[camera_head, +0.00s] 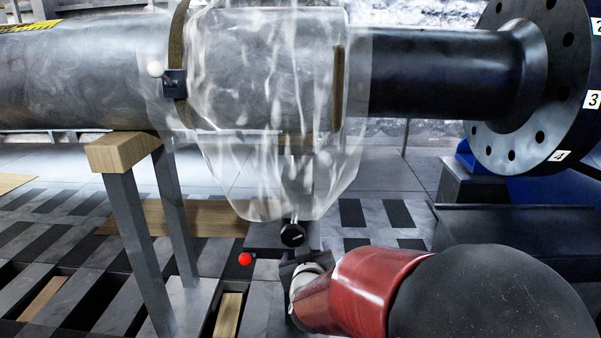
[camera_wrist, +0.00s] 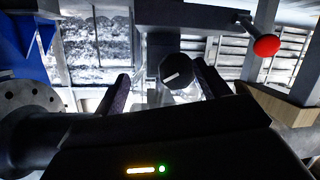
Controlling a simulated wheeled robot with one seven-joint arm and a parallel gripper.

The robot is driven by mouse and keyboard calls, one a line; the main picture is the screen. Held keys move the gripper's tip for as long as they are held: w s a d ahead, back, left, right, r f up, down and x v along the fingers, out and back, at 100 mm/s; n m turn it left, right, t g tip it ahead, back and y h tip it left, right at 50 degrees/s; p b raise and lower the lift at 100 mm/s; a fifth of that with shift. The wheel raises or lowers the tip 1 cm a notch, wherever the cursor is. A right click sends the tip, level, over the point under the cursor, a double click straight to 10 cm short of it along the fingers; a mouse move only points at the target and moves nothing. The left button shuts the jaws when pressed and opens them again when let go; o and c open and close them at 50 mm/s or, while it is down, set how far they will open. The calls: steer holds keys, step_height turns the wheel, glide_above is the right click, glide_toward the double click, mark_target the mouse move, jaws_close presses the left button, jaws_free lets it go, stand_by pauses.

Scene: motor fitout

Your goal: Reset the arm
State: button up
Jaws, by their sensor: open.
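My arm's red link shows at the lower right of the head view, and my gripper (camera_head: 297,262) is at its end, partly hidden. In the wrist view my gripper (camera_wrist: 163,86) has its two dark fingers spread apart. A round black knob with a white mark (camera_wrist: 177,72) shows between the fingers, and I cannot tell whether they touch it. In the head view the knob (camera_head: 292,235) hangs under the clear plastic bag (camera_head: 265,90), just above my gripper. A red ball (camera_head: 245,259) on a lever is left of it; it shows at upper right in the wrist view (camera_wrist: 266,45).
A large steel pipe (camera_head: 80,75) runs left and a dark flanged pipe (camera_head: 440,75) runs right above my arm. A wood-topped metal stand (camera_head: 125,150) is at left. A dark box-like block (camera_head: 515,232) is at right. The floor is slatted with gaps.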

steer(key=s+d+r+m+g+p, duration=0.1)
steer(key=s+d+r+g, duration=0.1)
steer(key=s+d, duration=0.3)
steer(key=s+d+r+m+g+p, duration=0.1)
steer(key=s+d+r+g, duration=0.2)
steer(key=s, duration=1)
steer(key=s+d+r+m+g+p, duration=0.1)
steer(key=s+d+r+g+p, duration=0.1)
steer(key=s+d, duration=0.5)
steer(key=s+r+g, duration=0.1)
steer(key=s+g, duration=0.1)
steer(key=shift+s+r+m+h, duration=0.25)
steer(key=shift+s+m+h, duration=0.05)
steer(key=shift+m+h, duration=0.1)
steer(key=shift+c, duration=0.2)
